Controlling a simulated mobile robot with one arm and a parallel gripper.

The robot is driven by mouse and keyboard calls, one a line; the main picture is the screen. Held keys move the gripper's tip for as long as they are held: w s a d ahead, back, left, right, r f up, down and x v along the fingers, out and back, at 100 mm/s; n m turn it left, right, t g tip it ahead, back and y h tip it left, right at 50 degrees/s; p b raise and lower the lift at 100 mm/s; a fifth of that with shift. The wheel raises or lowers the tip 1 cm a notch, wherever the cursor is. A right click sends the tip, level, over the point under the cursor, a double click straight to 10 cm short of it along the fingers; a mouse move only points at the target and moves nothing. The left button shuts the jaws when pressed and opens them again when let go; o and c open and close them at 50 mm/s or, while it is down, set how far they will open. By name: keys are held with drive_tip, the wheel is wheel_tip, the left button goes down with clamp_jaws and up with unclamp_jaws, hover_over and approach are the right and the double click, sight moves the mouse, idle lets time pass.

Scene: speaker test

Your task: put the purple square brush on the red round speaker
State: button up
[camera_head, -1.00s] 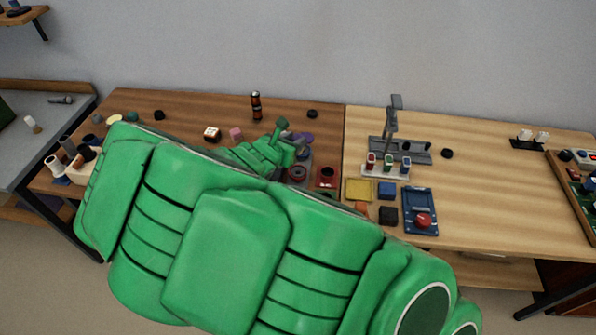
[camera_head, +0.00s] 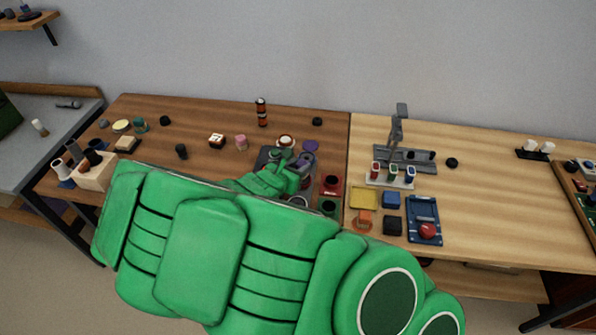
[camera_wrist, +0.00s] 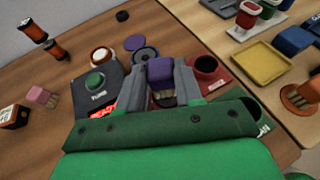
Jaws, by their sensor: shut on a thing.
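In the wrist view my gripper (camera_wrist: 160,84) is shut on the purple square brush (camera_wrist: 160,69). The brush sits between the two grey fingers, its pale bristles pointing toward the camera side. In the head view my gripper (camera_head: 300,168) is over the cluster at the brown table's right side, and the brush cannot be made out there. A dark red piece with a round black opening (camera_wrist: 206,66), which looks like the red round speaker, stands just right of the fingers. It also shows in the head view (camera_head: 331,184). The held brush appears apart from it.
A dark panel with a green button (camera_wrist: 96,82) lies left of the fingers. Behind are a white-topped round button (camera_wrist: 102,56) and a purple disc (camera_wrist: 134,42). A yellow tray (camera_wrist: 262,62) is to the right. A pink brush (camera_wrist: 40,96) stands left.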

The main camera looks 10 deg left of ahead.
drive_tip(key=shift+f, duration=0.85)
drive_tip(key=shift+f, duration=0.15)
drive_tip(key=o, duration=1)
drive_tip(key=shift+o, duration=0.2)
drive_tip(key=v, duration=1.2)
